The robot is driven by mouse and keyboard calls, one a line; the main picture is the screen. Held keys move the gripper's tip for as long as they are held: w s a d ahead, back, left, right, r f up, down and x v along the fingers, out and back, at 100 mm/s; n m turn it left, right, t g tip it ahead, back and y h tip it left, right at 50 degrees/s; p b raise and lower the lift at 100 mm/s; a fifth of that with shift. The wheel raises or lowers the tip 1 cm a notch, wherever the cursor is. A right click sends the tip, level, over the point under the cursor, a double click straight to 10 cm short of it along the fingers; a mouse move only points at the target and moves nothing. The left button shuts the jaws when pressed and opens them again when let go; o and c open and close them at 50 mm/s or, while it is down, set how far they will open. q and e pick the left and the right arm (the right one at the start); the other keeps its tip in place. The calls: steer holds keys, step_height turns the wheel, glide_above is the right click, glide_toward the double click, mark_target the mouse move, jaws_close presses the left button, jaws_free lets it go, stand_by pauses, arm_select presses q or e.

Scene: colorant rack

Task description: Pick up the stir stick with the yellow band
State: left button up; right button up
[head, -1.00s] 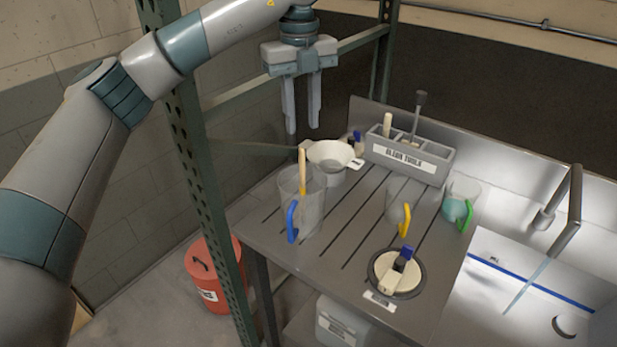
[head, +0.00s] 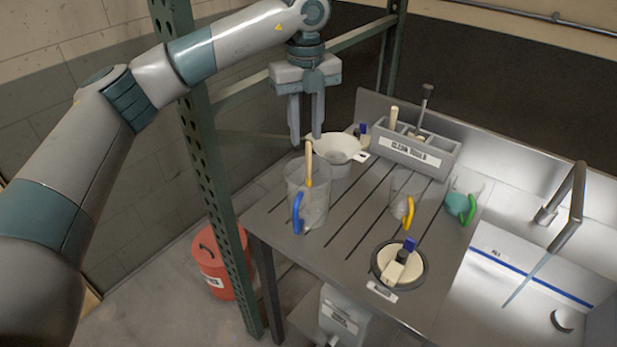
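Nothing is held. My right gripper is not in view.
A white funnel-shaped bowl (head: 336,149) stands just behind the jug. A grey tool rack (head: 418,155) is at the back. Jugs with yellow (head: 408,210) and green (head: 467,208) handles stand right. A round container with a brush (head: 383,265) is in front. A green post (head: 205,150) rises left.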

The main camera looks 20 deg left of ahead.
mark_target(307, 161)
arm_select(q)
step_height(307, 161, down, 6)
steer(key=shift+r+p, duration=0.2)
steer(key=shift+p, duration=0.75)
steer(key=shift+f, duration=0.65)
steer(key=shift+d+f+p, duration=0.1)
steer(key=shift+f+p, duration=0.85)
steer(key=shift+p, duration=0.2)
step_height(307, 161, down, 2)
steer(key=shift+f+p, duration=0.1)
steer(key=shift+p, duration=0.45)
steer(key=shift+w+f, duration=0.1)
steer(key=shift+f, duration=0.45)
jaws_close()
